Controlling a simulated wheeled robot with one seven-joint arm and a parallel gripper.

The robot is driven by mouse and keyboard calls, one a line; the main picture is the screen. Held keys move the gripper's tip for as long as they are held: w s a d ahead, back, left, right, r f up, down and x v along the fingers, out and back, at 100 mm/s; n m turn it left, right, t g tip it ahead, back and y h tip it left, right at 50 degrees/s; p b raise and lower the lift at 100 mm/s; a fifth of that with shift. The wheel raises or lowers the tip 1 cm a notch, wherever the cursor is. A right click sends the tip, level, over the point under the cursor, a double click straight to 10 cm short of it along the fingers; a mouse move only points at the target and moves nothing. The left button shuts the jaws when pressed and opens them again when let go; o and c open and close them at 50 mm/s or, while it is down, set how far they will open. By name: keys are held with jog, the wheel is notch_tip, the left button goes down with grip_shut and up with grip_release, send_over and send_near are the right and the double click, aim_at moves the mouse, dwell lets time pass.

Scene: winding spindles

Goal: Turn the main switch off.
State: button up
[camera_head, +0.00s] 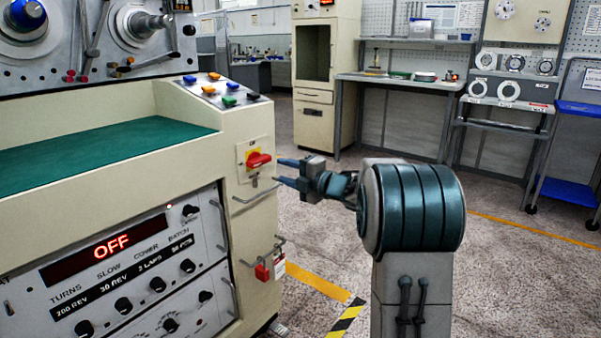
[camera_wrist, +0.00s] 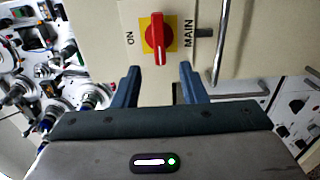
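The main switch (camera_head: 258,160) is a red rotary handle on a yellow square, on the cream end panel of the machine. Its handle lies about level in the head view. In the wrist view the switch (camera_wrist: 158,38) points up and down the picture, with "ON" printed to its left and "MAIN" to its right. My gripper (camera_head: 278,170) is just right of the switch, fingers toward the panel. In the wrist view my gripper (camera_wrist: 159,67) is open, its fingertips either side of the handle's lower end. I see no contact with the handle.
A bar handle (camera_head: 256,193) sits just below the switch. A red padlock-like item (camera_head: 262,272) hangs lower. Coloured push buttons (camera_head: 222,90) sit on top. Open floor lies to the right.

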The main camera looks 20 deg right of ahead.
jog(key=v, duration=0.5)
jog(key=shift+p, duration=0.35)
jog(key=s+d+r+m+h+p, duration=0.1)
jog(key=s+r+m+h+p, duration=0.2)
jog(key=r+m+h+p, duration=0.4)
jog(key=s+r+m+h+p, duration=0.3)
jog(key=r+m+h+p, duration=0.1)
jog(key=r+m+p, duration=0.4)
jog(key=s+a+r+m+g+p, duration=0.1)
jog(key=s+a+m+g+p, duration=0.2)
jog(key=s+p, duration=0.3)
jog(key=s+a+r+m+g+p, duration=0.2)
jog(key=s+a+m+g+p, duration=0.1)
jog(key=s, duration=1.1)
jog(key=s+a+r+m+g+p, duration=0.2)
jog(key=s+a+m+g+p, duration=0.1)
jog(key=s+p, duration=0.7)
jog(key=m+g, duration=0.1)
jog(key=g, duration=0.1)
jog(key=shift+r+m+g, duration=0.25)
jog(key=shift+m+g, duration=0.05)
jog(key=shift+g, duration=0.1)
jog(key=shift+a, duration=0.15)
